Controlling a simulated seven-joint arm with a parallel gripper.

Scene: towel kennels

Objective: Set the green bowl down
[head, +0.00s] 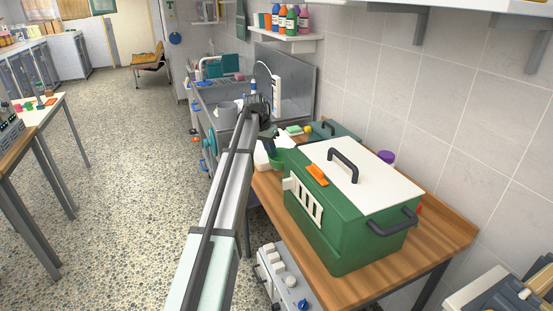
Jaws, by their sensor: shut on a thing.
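The green bowl (277,163) shows in the head view just under my gripper (269,136), at the far left end of the wooden counter (448,236). It is small in the picture and partly hidden by the large green box. My gripper points down and is shut on the bowl. I cannot tell whether the bowl touches the surface below it.
A large green box (330,232) with a white lid and dark handles fills much of the counter. A white item (261,160) lies left of the bowl. Behind are a dark green case (343,133), a purple-topped container (386,157) and a metal sink unit (222,92).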

